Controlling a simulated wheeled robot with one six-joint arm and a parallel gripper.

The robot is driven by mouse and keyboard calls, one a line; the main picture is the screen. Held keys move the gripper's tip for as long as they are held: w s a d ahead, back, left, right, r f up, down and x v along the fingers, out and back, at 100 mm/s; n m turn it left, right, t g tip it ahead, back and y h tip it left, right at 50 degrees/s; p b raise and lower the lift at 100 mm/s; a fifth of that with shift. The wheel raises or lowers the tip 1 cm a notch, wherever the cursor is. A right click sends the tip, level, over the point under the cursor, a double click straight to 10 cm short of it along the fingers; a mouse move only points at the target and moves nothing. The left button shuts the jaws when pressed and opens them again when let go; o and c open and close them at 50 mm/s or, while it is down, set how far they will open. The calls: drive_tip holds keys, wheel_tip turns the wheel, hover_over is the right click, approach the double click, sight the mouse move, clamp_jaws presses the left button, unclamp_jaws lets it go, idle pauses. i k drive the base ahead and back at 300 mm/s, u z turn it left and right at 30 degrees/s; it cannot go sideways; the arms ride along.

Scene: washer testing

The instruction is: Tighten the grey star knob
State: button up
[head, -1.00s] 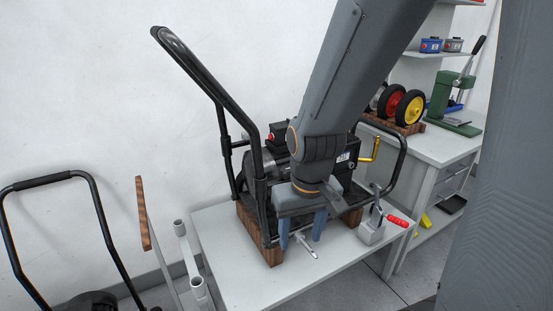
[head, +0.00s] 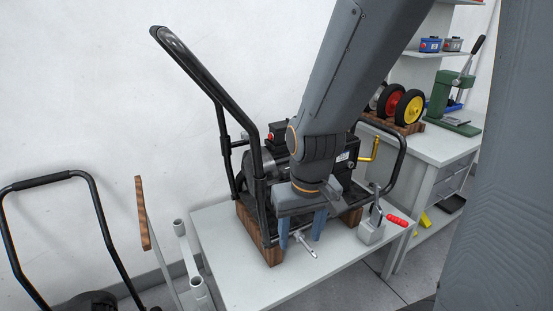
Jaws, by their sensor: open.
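I cannot make out a grey star knob for certain; it may be hidden behind my arm or gripper. My gripper (head: 300,242) points down in front of the black-framed machine (head: 263,190), its two blue-grey fingers spread apart. A small silver T-shaped piece (head: 304,245) shows between and just beyond the fingertips. I cannot tell whether the fingers touch it. The machine rests on wooden blocks (head: 272,250) on a white table (head: 235,270). My arm covers much of its middle.
A clamp with a red handle (head: 398,220) stands at the table's right. A yellow crank (head: 375,149) sticks out from the machine. The tall black handle (head: 195,75) rises at left. Wheels (head: 407,110) and a green press (head: 455,105) stand on the right bench. The table's front left is clear.

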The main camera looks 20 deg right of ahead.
sight(244, 136)
drive_tip(key=z, duration=0.55)
drive_tip(key=k, duration=0.65)
drive_tip(key=z, duration=0.55)
drive_tip(key=i, duration=1.1)
drive_tip(key=u, duration=0.65)
